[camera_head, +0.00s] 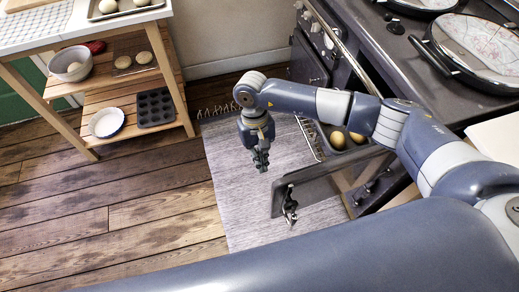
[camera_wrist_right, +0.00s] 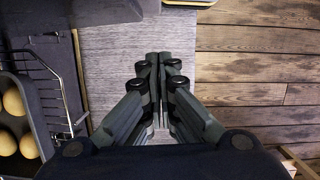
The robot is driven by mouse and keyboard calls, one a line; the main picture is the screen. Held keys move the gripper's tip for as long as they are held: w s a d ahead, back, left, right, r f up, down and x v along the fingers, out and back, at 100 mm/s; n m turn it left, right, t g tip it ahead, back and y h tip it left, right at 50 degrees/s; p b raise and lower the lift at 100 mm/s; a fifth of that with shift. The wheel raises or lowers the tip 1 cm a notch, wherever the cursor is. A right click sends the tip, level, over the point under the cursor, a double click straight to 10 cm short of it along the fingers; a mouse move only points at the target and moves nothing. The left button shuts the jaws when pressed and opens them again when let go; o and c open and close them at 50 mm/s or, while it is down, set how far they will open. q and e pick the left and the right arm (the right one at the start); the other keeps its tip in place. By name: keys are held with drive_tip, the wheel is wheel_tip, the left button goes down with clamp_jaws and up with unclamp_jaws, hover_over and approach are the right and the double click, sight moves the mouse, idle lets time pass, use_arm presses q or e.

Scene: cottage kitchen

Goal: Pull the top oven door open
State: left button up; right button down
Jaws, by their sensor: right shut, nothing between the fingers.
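The range cooker (camera_head: 425,50) stands at the right in the head view. One of its oven doors (camera_head: 305,192) is swung out over the rug, with a metal latch (camera_head: 289,206) on its free edge. Behind it, a tray of rolls (camera_head: 357,138) and a wire rack show at the opening, partly hidden by my right arm. My right gripper (camera_head: 261,160) points down over the rug, left of the open door and apart from it. Its fingers (camera_wrist_right: 158,62) are shut and empty in the wrist view, with rolls (camera_wrist_right: 14,102) at the left. My left gripper is out of view.
A grey rug (camera_head: 235,190) lies before the cooker. A wooden trolley (camera_head: 110,75) with bowls and baking tins stands at the upper left. Another, closed cooker door (camera_head: 307,62) is farther back. The wooden floor (camera_head: 110,220) at the left is clear.

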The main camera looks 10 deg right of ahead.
drive_tip(key=s+f+p, duration=0.2)
drive_tip(key=s+f, duration=0.1)
drive_tip(key=s, duration=0.1)
drive_tip(key=shift+s+d+f+p, duration=0.25)
drive_tip(key=shift+s+f+p, duration=0.05)
drive_tip(key=shift+s+f, duration=0.1)
drive_tip(key=s+d+n+h, duration=0.1)
drive_tip(key=s+n, duration=0.3)
drive_tip(key=s, duration=1.2)
drive_tip(key=shift+s+d+n, duration=0.3)
drive_tip(key=shift+s+d, duration=0.1)
drive_tip(key=shift+d, duration=0.2)
drive_tip(key=shift+w+b, duration=0.1)
drive_tip(key=shift+b, duration=0.2)
